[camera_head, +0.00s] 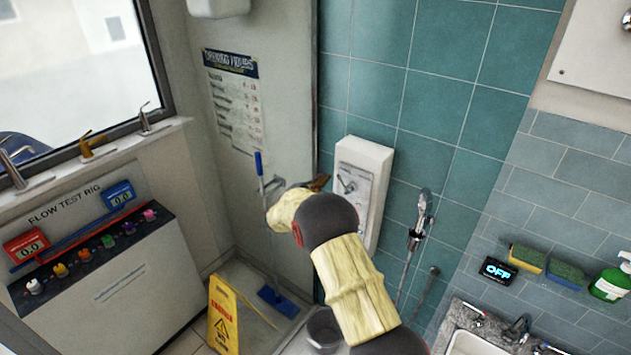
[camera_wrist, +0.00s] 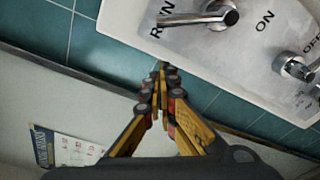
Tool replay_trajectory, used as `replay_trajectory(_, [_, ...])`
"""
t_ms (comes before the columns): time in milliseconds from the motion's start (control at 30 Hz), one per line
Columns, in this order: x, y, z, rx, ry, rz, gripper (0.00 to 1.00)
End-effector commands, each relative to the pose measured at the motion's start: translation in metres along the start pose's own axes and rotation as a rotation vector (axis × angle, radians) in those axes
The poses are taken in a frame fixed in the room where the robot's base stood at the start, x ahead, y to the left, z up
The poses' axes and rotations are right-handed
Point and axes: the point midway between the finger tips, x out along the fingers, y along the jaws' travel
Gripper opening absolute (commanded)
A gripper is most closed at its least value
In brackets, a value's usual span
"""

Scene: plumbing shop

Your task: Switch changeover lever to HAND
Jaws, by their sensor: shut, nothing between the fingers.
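A white shower control box (camera_head: 365,150) with a grey faceplate (camera_head: 353,185) is on the teal tiled wall. In the wrist view the faceplate (camera_wrist: 180,35) fills the upper right. A chrome lever (camera_wrist: 200,18) lies across a label, of which I can read only "R" and "N"; the word HAND is not visible. A second chrome control (camera_wrist: 295,66) is at the right, near "ON" and "OFF". My gripper (camera_wrist: 160,72) is shut and empty, its tips below the lever in the picture and apart from it. In the head view my gripper (camera_head: 320,183) is just left of the box, partly hidden by my arm.
A hand shower (camera_head: 421,210) hangs right of the box. A blue mop (camera_head: 270,235), a yellow caution sign (camera_head: 226,315) and a grey bucket (camera_head: 323,330) stand below. The flow test rig (camera_head: 110,290) is at left and a sink (camera_head: 470,344) at lower right.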

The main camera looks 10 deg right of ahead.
Motion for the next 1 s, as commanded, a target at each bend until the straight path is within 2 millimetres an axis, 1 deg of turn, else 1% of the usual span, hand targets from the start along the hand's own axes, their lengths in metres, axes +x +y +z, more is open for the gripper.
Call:
replay_trajectory(33, [-0.004,0.004,0.009,-0.002,0.001,0.0,0.0])
replay_trajectory(100, [-0.007,0.004,0.016,-0.002,0.001,0.001,0.0])
replay_trajectory(300, [-0.013,0.002,0.031,-0.001,0.001,0.0,0.0])
replay_trajectory(767, [-0.014,0.001,0.033,0.0,0.001,0.001,0.0])
replay_trajectory(1000, [-0.014,0.0,0.035,0.03,0.001,0.005,0.0])
